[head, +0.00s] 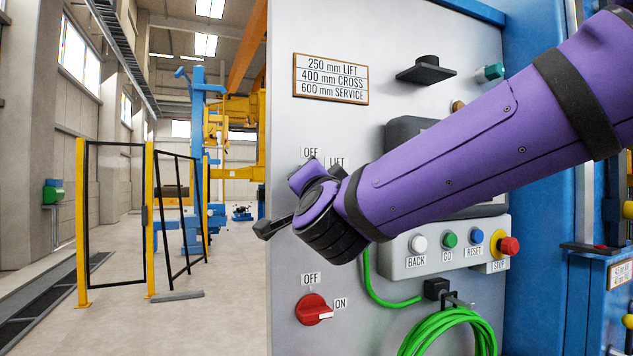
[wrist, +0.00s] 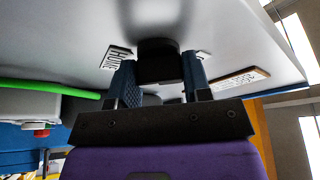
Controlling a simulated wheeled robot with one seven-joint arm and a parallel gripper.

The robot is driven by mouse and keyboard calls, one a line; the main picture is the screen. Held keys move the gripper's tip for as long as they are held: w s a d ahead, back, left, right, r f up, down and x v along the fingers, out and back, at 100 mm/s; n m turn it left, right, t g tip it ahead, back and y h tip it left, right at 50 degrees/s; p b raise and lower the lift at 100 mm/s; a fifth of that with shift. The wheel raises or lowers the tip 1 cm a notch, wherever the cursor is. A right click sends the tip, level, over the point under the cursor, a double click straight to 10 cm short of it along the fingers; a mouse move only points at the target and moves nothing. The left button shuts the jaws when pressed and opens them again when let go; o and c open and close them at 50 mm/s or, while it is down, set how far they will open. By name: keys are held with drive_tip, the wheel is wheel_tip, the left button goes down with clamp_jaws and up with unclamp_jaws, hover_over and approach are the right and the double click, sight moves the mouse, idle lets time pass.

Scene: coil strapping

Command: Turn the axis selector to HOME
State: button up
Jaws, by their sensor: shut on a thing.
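In the wrist view the black axis selector knob (wrist: 158,60) stands out from the grey panel. My gripper (wrist: 160,80) is shut on it, with one finger on each side. A HOME label (wrist: 116,58) is on the panel just left of the knob in that view, and another label (wrist: 203,54), too edge-on to read, is to the right. In the head view my purple wrist covers the knob and the fingers. The OFF label (head: 311,153) and the LIFT label (head: 337,162) show just above it. I cannot tell the knob's exact pointing.
A red OFF/ON switch (head: 314,309) sits below my wrist. A button box (head: 432,262) with BACK, GO and RESET, a red stop button (head: 509,246) and a coiled green cable (head: 447,330) are to the right. A black handle (head: 426,70) juts out above my arm.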

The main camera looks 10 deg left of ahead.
drive_tip(key=o, duration=0.9)
drive_tip(key=v, duration=1.1)
drive_tip(key=shift+w, duration=0.1)
drive_tip(key=d+f+n+g, duration=0.3)
drive_tip(key=d+f+g, duration=0.1)
drive_tip(key=d, duration=0.6)
drive_tip(key=d+f+n+g, duration=0.3)
drive_tip(key=d+n, duration=0.1)
drive_tip(key=d, duration=0.5)
drive_tip(key=s+d+f+g+h, duration=0.2)
drive_tip(key=s+d+f, duration=0.1)
drive_tip(key=d, duration=0.4)
drive_tip(key=s+d+f+g+h, duration=0.2)
drive_tip(key=s+d+f+g, duration=0.1)
drive_tip(key=s+d, duration=0.3)
drive_tip(key=s+d+f+m+g+h, duration=0.1)
drive_tip(key=s+d+f+g+h, duration=0.1)
drive_tip(key=s+d+f, duration=0.3)
drive_tip(key=shift+s+d+f+g+h, duration=0.1)
drive_tip(key=shift+s+d+g+h, duration=0.1)
drive_tip(key=shift+d, duration=0.55)
drive_tip(key=shift+s+d+f+g+h, duration=0.1)
drive_tip(key=shift+d+h, duration=0.1)
drive_tip(key=shift+d, duration=0.5)
